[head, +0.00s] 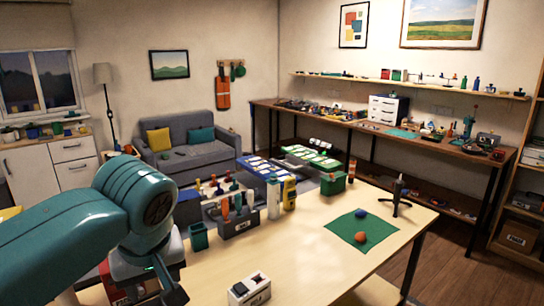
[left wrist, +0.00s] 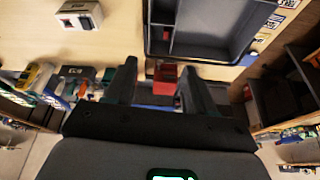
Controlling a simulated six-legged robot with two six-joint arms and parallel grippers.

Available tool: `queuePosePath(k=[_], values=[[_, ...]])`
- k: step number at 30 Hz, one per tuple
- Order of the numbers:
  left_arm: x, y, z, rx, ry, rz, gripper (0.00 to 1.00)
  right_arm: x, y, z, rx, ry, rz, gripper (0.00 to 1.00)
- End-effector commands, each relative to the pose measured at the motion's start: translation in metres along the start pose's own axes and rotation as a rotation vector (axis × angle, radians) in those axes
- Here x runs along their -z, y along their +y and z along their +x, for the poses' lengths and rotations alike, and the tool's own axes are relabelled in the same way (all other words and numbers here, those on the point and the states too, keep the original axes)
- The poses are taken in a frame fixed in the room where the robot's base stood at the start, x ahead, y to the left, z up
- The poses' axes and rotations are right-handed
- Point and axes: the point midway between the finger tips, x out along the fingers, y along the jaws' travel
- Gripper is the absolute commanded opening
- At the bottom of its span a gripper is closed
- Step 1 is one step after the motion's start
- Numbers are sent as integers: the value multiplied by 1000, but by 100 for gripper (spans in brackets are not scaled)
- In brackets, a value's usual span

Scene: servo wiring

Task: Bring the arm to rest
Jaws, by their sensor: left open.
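My left arm, teal, comes in from the left in the head view, with its left gripper (head: 145,284) low at the left edge of the wooden table (head: 310,250). In the left wrist view the two dark fingers (left wrist: 158,82) stand apart with nothing held. A small red object (left wrist: 165,77) shows in the gap between them, beyond the fingers; I cannot tell its distance. My right gripper is in neither view.
A white box with a dark top (head: 249,290) stands near the table's front. A grey tray (left wrist: 188,52) shows in the wrist view. A tool holder (head: 238,225), teal cup (head: 198,237) and green bin (head: 333,184) line the far edge. A green mat (head: 345,226) holds two balls beside a black stand (head: 398,190).

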Motion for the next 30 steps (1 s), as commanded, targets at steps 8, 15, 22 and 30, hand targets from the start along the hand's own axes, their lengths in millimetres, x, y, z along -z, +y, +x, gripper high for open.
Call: queuePosePath(k=[8, 15, 22, 30], values=[[-22, 37, 84, -52, -93, 169, 54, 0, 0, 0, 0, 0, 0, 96], [-80, 63, 197, -163, -239, 332, 54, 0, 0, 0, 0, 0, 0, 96], [-197, 52, 326, -350, -408, 391, 54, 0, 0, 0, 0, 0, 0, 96], [-328, -12, 392, -425, -456, 311, 54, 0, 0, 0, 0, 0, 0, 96]])
